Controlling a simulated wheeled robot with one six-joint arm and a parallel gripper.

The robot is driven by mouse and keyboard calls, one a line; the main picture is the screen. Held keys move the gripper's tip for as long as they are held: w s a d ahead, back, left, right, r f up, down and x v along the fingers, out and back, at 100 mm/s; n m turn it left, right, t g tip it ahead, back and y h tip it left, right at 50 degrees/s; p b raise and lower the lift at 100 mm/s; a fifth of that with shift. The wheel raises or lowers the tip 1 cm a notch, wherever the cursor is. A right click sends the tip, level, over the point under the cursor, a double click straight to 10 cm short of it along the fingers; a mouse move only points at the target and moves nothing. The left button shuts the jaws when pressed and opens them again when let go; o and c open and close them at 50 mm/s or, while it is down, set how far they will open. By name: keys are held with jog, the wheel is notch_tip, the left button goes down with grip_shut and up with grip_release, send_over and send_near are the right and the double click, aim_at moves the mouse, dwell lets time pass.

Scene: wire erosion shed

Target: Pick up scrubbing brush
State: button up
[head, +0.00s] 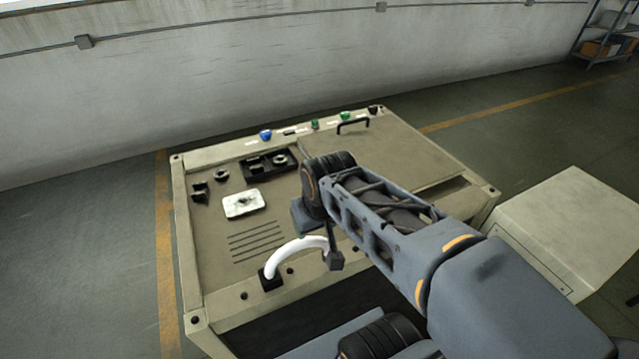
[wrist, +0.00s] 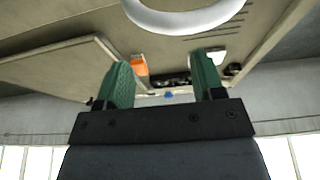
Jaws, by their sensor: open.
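An orange block-like thing (wrist: 139,65) lies on the machine's top in the wrist view, seen between my fingers and nearer the left one. It may be the scrubbing brush, but it is too small to tell for sure. In the head view it does not show; my arm covers that part of the top. My gripper (wrist: 160,64) has two green fingers, spread apart with nothing between them. It is held above the machine's top, apart from the orange thing. In the head view the fingers are hidden by my arm.
The machine top (head: 215,265) carries a white plate (head: 243,203), a black tray (head: 268,165) and small black parts (head: 200,191). A white curved pipe (head: 297,247) rises at the front edge. A raised panel (head: 400,150) with a black handle lies right. A pale cabinet (head: 575,220) stands beside.

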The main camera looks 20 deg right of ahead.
jog(key=w+d+r+g, duration=0.1)
jog(key=w+d, duration=0.2)
jog(key=w, duration=0.7)
jog(key=w+d+g, duration=0.2)
jog(key=w+d, duration=0.2)
jog(key=w, duration=0.5)
jog(key=shift+m+g, duration=0.3)
jog(key=shift+m, duration=0.2)
jog(key=w+d+f, duration=0.1)
jog(key=w+f, duration=0.1)
jog(key=f, duration=0.1)
jog(key=w+d+f+p, duration=0.1)
jog(key=w+f, duration=0.1)
jog(key=f, duration=0.2)
jog(key=w+d+f, duration=0.1)
jog(key=w+f, duration=0.1)
jog(key=f, duration=0.2)
jog(key=shift+d+f+p, duration=0.15)
jog(key=shift+d+p, duration=0.2)
jog(key=shift+w+f+p, duration=0.2)
jog(key=shift+f+p, duration=0.45)
jog(key=shift+f, duration=2.5)
jog(key=shift+c, duration=0.3)
jog(key=c, duration=0.6)
